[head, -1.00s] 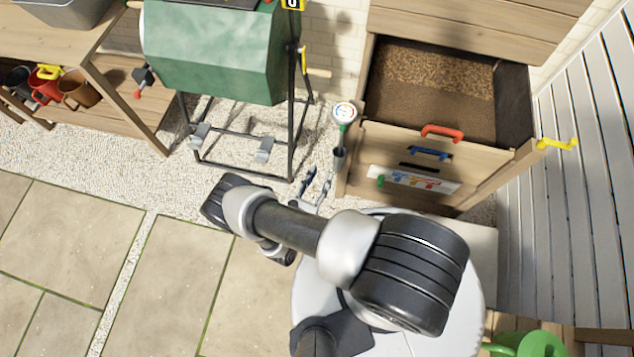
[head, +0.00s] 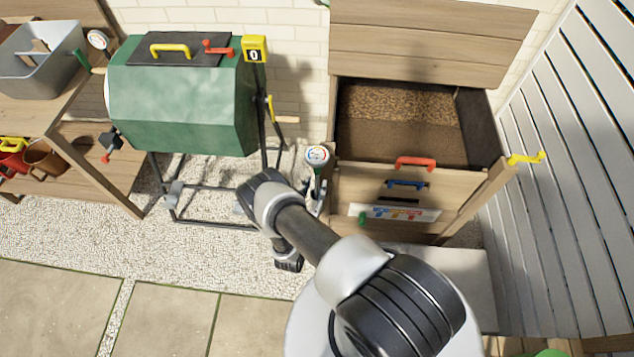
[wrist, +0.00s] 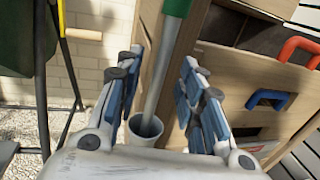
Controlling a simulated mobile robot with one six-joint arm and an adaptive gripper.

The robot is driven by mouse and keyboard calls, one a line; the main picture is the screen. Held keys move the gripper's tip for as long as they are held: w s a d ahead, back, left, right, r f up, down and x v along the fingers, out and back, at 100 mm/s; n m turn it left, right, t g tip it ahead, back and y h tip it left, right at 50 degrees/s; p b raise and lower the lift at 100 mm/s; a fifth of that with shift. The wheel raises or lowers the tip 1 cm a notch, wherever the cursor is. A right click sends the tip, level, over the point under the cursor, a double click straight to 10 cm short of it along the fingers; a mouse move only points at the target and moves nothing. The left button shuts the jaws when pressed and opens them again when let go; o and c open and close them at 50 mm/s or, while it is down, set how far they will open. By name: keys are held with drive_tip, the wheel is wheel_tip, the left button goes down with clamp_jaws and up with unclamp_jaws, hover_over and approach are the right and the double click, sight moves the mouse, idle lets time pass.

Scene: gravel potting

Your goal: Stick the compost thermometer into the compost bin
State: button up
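The compost thermometer (head: 317,155) has a round white dial and a green neck (wrist: 176,6). It stands in a small pale cup (wrist: 146,126) at the left front corner of the wooden compost bin (head: 385,180); its metal stem goes down into the cup. The bin's lid is up and brown compost (head: 400,135) shows inside. My gripper (wrist: 163,60) is open, with blue-grey fingers on either side of the stem, below the green neck. In the head view my gripper (head: 314,195) is just below the dial, partly hidden by my arm.
A green tumbler (head: 180,105) on a black frame stands left of the bin. A second dial (head: 97,40) shows by a grey tub (head: 40,65) on a wooden bench. Red (head: 415,162), blue (head: 405,184) and yellow (head: 525,158) handles stick out from the bin.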

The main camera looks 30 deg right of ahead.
sight(316, 183)
drive_tip(key=shift+x, duration=1.5)
drive_tip(key=shift+c, duration=0.6)
clamp_jaws()
drive_tip(key=shift+o, duration=0.5)
unclamp_jaws()
